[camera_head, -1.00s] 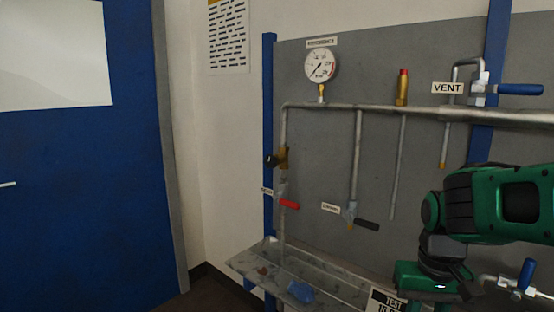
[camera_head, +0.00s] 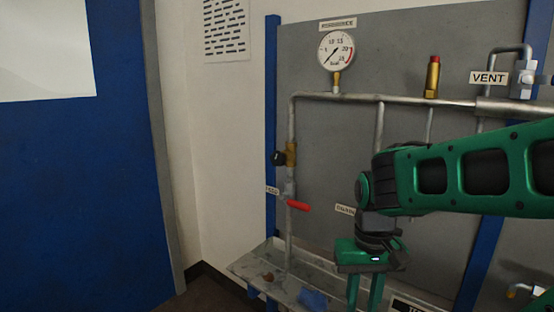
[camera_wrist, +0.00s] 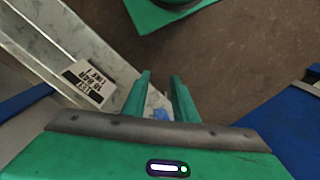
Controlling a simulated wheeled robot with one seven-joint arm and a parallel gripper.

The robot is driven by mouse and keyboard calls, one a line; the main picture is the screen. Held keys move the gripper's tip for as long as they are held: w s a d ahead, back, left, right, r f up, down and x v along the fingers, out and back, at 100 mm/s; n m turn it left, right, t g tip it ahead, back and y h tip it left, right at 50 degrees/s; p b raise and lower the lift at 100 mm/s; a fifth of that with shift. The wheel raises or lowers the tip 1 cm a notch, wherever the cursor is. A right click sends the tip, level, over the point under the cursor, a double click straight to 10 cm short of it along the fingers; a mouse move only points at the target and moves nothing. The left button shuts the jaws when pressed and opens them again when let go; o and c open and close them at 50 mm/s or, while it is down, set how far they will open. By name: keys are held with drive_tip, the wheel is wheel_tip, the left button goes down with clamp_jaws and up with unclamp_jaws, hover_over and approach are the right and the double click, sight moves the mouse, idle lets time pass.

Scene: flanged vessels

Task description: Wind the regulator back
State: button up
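The regulator appears to be the brass body (camera_head: 291,154) with a dark round knob (camera_head: 277,158) on its left side, on the left vertical pipe in the head view. Below it on the same pipe is a valve with a red lever (camera_head: 298,206). The round pressure gauge (camera_head: 336,50) stands on the top pipe. My green gripper (camera_head: 369,296) points down, to the right of and below the regulator and apart from it. In the wrist view, its two fingers (camera_wrist: 160,88) are apart with nothing held between them. The regulator is not in the wrist view.
A grey tray (camera_head: 262,262) runs along the foot of the panel, with a blue cloth-like item (camera_head: 314,299) in it. The VENT valve (camera_head: 524,76) is at upper right. A brass relief fitting (camera_head: 432,77) rises from the top pipe. My arm hides the drain valve.

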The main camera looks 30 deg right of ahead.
sight(284, 156)
drive_tip(key=shift+s, duration=0.1)
drive_tip(key=w+d+r+n+t+y, duration=0.1)
drive_tip(key=w+r+n+t, duration=0.15)
drive_tip(key=w, duration=0.75)
drive_tip(key=w+d+r+n+t+y, duration=0.15)
drive_tip(key=w+n+t, duration=0.25)
drive_tip(key=w, duration=0.5)
drive_tip(key=w+r+n+t+y, duration=0.1)
drive_tip(key=w+r+n+t, duration=0.15)
drive_tip(key=w, duration=0.75)
drive_tip(key=w+d+r+n+t+y, duration=0.1)
drive_tip(key=w+d+r+t+y, duration=0.3)
drive_tip(key=d+r+t, duration=0.7)
drive_tip(key=w+a+g, duration=0.1)
drive_tip(key=w, duration=0.2)
drive_tip(key=w+a+r+g+h, duration=0.1)
drive_tip(key=w+a, duration=0.1)
drive_tip(key=w, duration=0.2)
drive_tip(key=w+a+r, duration=0.1)
drive_tip(key=w+a, duration=0.1)
drive_tip(key=w, duration=0.2)
drive_tip(key=shift+a+g+h, duration=0.15)
drive_tip(key=shift+g+h, duration=0.1)
drive_tip(key=shift+g, duration=0.15)
drive_tip(key=shift+c, duration=0.4)
clamp_jaws()
